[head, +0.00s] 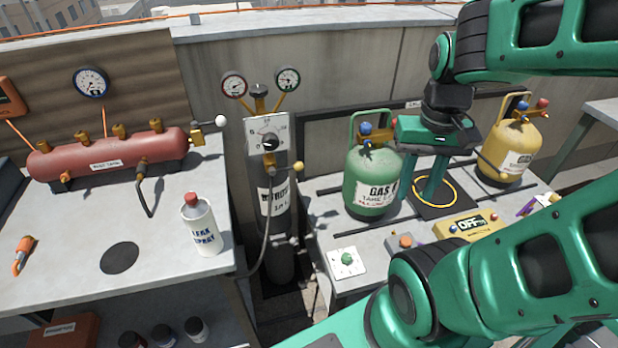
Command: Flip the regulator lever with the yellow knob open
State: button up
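The regulator (266,132) is a pale panel with a black dial knob on top of the dark nitrogen cylinder (274,225), between the two benches. My green gripper (422,192) is well to the right of the lever, pointing down above a dark pad with a yellow ring (436,190). Its two fingers look apart, with nothing seen between them. The green gas bottle stands between the gripper and the lever.
The green gas bottle (371,182) and yellow bottle (508,150) stand on the right bench. A spray bottle (200,225) and red tank (110,155) with a white-knobbed valve are on the left bench. Two gauges (260,82) rise above the regulator. A hose hangs beside the cylinder.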

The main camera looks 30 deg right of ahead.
aim_at(297, 165)
jog(key=u, duration=0.65)
jog(key=k, duration=1.3)
jog(key=z, duration=0.6)
jog(key=i, duration=1)
jog(key=u, duration=0.05)
